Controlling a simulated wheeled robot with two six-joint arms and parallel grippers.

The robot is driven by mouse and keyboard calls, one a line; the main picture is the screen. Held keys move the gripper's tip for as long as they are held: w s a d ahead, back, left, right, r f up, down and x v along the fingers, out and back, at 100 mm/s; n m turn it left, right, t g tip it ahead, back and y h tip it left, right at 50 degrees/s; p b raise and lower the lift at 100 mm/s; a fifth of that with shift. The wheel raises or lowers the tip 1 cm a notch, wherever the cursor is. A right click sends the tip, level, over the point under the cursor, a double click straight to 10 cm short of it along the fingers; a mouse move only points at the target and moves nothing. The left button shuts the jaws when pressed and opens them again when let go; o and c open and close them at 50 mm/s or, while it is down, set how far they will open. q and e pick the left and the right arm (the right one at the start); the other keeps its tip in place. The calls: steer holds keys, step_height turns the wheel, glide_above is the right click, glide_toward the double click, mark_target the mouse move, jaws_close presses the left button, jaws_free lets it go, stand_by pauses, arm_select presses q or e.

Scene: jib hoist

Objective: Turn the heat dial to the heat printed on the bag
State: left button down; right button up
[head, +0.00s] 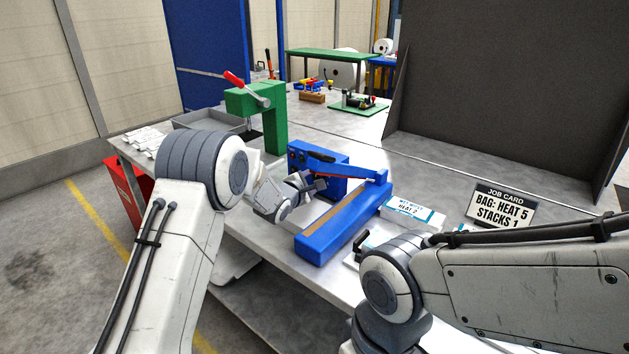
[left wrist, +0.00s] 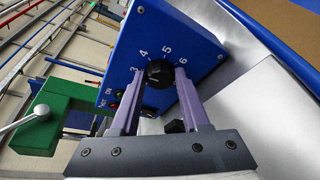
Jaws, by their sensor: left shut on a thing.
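The blue heat sealer (head: 325,172) stands on the bench with its long blue jaw towards the front. In the left wrist view its blue control box (left wrist: 190,45) shows a black heat dial (left wrist: 160,74) with the numbers 3, 4, 5 and 6 around it. My left gripper (left wrist: 158,78) is shut on the dial, a finger on each side; I cannot read the dial's pointer clearly. In the head view my left gripper (head: 312,186) is at the box's face. A bag (head: 411,208) right of the sealer has a label that seems to read HEAT 2.
A job card (head: 500,207) reads BAG: HEAT 5, STACKS 1. A green press (head: 262,112) with a red-handled lever and a grey tray (head: 205,122) stand behind the sealer. A dark panel (head: 500,85) rises at the back right.

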arm_select(q)
steer(key=m+b, duration=0.1)
steer(key=b, duration=0.1)
steer(key=f+m+t+b, duration=0.1)
steer(key=m+b, duration=0.1)
steer(key=b, duration=0.1)
steer(key=shift+s+d, duration=0.1)
steer(key=shift+r+m+t+b, duration=0.15)
steer(key=shift+m+t+b, duration=0.45)
steer(key=shift+m+b, duration=0.8)
steer(key=shift+c, duration=1.9)
jaws_free()
steer(key=shift+b+v, duration=0.35)
steer(key=shift+v, duration=3.45)
steer(key=shift+d+r, duration=0.1)
